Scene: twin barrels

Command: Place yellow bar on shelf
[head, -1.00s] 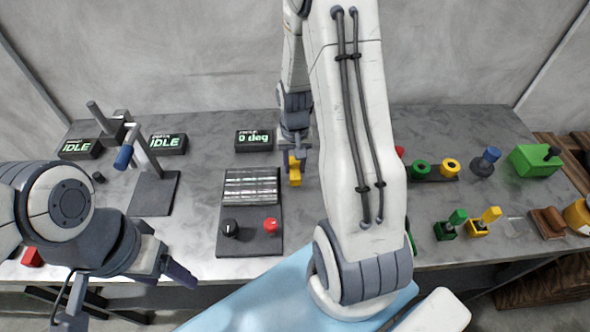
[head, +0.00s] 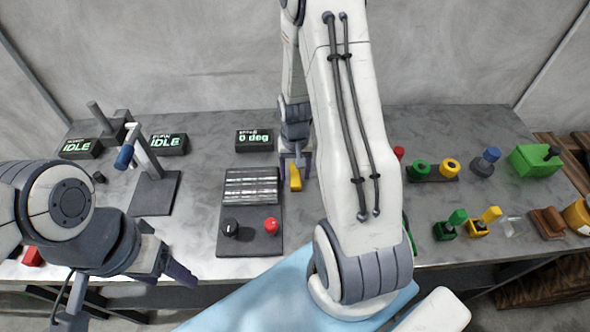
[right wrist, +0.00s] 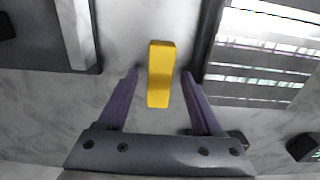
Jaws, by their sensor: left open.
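The yellow bar (head: 295,180) is at the middle of the grey table, just right of the ribbed silver panel. My right gripper (head: 296,162) is over it, with a finger on each side. In the right wrist view the yellow bar (right wrist: 160,75) lies between the two purple fingers, with a gap on both sides, so this gripper is open and not holding it. My left gripper (head: 166,266) is open and empty at the table's front left edge. I cannot make out which surface is the shelf.
A black panel with a dark knob (head: 229,227) and a red button (head: 271,225) stands left of the bar. A display box (head: 254,140) is behind it. Green and yellow blocks, a green box (head: 535,160) and a blue-topped piece (head: 487,160) fill the right side.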

